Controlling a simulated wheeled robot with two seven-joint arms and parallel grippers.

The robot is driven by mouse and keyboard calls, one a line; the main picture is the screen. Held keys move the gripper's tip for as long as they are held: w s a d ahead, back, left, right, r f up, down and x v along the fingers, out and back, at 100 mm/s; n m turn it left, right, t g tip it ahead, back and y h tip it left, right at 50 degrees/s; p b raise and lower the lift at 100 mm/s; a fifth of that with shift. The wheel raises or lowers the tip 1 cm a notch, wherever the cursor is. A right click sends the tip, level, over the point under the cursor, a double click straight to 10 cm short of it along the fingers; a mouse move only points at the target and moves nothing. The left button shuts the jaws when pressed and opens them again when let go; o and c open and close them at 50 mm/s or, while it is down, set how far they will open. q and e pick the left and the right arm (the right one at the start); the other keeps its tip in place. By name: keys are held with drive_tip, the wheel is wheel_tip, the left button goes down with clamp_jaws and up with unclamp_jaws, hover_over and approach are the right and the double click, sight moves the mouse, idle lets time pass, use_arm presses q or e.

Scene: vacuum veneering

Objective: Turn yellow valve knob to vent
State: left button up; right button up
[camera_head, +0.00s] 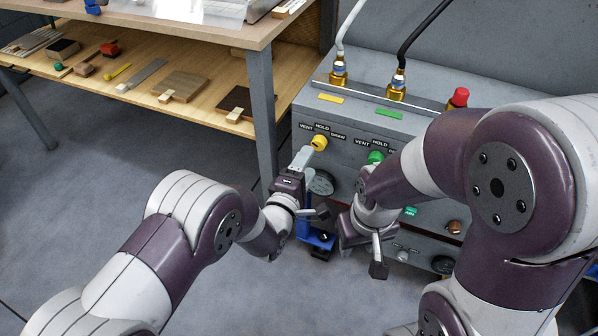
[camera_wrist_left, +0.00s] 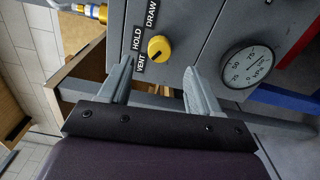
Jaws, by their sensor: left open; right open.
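The yellow valve knob (camera_head: 319,142) is on the grey machine's front panel, beside the labels VENT, HOLD and DRAW. It also shows in the left wrist view (camera_wrist_left: 160,48), with a small dark mark at its lower left, roughly on the VENT side; its exact setting is hard to tell. My left gripper (camera_head: 303,158) is open just in front of it. In the left wrist view its two fingers (camera_wrist_left: 157,78) are spread wide, with the knob between and beyond the tips, apart from both. My right gripper (camera_head: 350,232) is low at the panel; its fingertips are mostly hidden.
A green knob (camera_head: 376,157) with similar labels sits right of the yellow one. A pressure gauge (camera_wrist_left: 248,64) is close to the left gripper. A red button (camera_head: 459,97) and two hoses top the machine. A wooden shelf table (camera_head: 150,75) with samples stands to the left.

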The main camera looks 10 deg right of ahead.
use_arm(q)
drive_tip(key=p+v, duration=0.1)
drive_tip(key=v, duration=0.5)
